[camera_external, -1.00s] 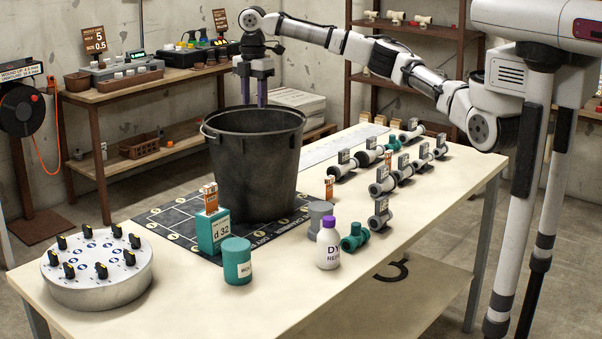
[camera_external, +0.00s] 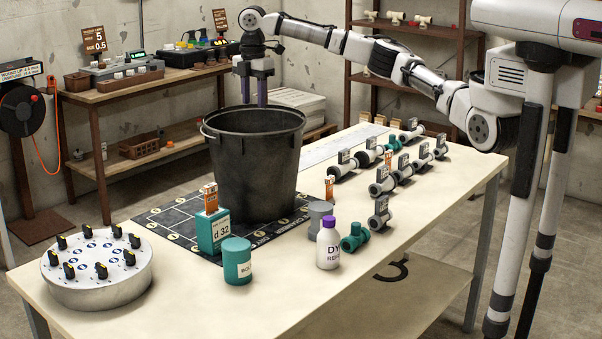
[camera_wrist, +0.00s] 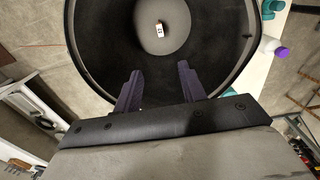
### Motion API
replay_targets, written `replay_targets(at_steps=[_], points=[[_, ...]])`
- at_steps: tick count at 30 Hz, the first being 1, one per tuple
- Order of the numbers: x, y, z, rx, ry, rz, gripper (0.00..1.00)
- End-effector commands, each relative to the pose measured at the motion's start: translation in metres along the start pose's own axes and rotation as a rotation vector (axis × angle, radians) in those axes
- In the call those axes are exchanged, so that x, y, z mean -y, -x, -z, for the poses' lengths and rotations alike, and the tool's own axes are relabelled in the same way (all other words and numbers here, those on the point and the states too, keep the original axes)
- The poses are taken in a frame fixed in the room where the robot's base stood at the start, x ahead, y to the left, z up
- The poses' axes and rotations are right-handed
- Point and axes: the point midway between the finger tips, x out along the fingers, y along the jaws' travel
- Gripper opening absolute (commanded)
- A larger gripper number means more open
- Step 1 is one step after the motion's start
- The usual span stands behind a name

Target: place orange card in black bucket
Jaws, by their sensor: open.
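The black bucket (camera_external: 254,165) stands upright on a dark printed mat on the table. In the wrist view I look down into the bucket (camera_wrist: 97,55). A small card (camera_wrist: 159,29) with a white, dark-marked label and an orange edge lies on its bottom. My gripper (camera_external: 254,102) is above the bucket's far rim, fingers pointing down. In the wrist view my gripper (camera_wrist: 160,78) is open, with nothing between its purple fingers. Other orange cards stand outside: one on the teal d 32 box (camera_external: 210,197), one (camera_external: 330,188) right of the bucket.
A grey round dial unit (camera_external: 97,272), a teal jar (camera_external: 237,262) and a white bottle with purple cap (camera_external: 328,246) stand near the table's front. Grey pipe fittings (camera_external: 382,182) with dark tags fill the right side. The dark mat (camera_external: 180,222) lies under the bucket.

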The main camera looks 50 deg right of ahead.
Motion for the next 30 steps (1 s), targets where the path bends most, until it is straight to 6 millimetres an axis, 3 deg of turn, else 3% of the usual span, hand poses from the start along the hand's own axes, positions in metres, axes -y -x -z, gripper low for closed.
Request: replay_targets(at_steps=[5,9,15,25,30], points=[[0.001,-0.034,-0.001,0.001,0.001,0.001,0.41],[-0.001,-0.011,0.001,-0.003,-0.001,-0.002,0.41],[0.0,0.006,0.0,0.0,0.0,0.0,0.41],[0.0,0.007,0.0,0.0,0.0,0.0,0.41],[0.0,-0.006,-0.001,0.0,-0.001,0.0,0.41]])
